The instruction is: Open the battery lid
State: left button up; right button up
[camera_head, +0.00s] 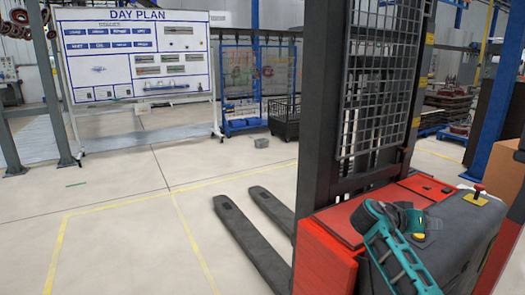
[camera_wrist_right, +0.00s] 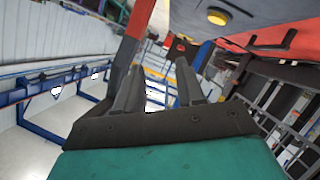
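A red and dark grey forklift (camera_head: 330,255) stands at the right of the head view. Its red top cover (camera_head: 342,219) looks closed; I cannot tell for sure that this is the battery lid. In the right wrist view a red body panel with dark handle-like parts (camera_wrist_right: 288,42) shows at the upper right. My teal and black right gripper (camera_head: 402,220) is over the forklift's top, beside the grey cover (camera_head: 468,226). In the wrist view its two fingers (camera_wrist_right: 158,82) stand apart with nothing between them. My left gripper is not in view.
Two dark forks (camera_head: 250,235) extend over the floor. The floor at the left, before the day plan board (camera_head: 138,60), is clear.

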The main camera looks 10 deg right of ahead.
jog(key=w+a+f+n+t+y, duration=0.1)
jog(key=w+a+n+t+y, duration=0.45)
jog(key=w+n+t, duration=0.5)
jog(key=w+a+r+n+t+y, duration=0.2)
jog(key=w+a+r+t+y, duration=0.45)
jog(key=a, duration=0.35)
jog(key=s+a+f+g+y, duration=0.1)
jog(key=s+a+f, duration=0.25)
jog(key=f, duration=0.25)
jog(key=s+a+f+n+g+y, duration=0.1)
jog(key=s+a+f, duration=0.2)
jog(key=s+f, duration=0.25)
jog(key=s+a+f+g+y, duration=0.1)
jog(key=s+a+f, duration=0.25)
jog(key=f, duration=0.35)
jog(key=s+a+f+g, duration=0.2)
jog(key=s+a+f, duration=0.2)
jog(key=s, duration=0.8)
jog(key=s+a+f+g+y, duration=0.1)
jog(key=s+f, duration=0.5)
jog(key=s, duration=0.6)
jog(key=a+g, duration=0.1)
jog(key=a, duration=0.1)
jog(key=shift+s+a+f+m, duration=0.2)
jog(key=shift+a+f+m, duration=0.1)
jog(key=shift+a+m, duration=0.05)
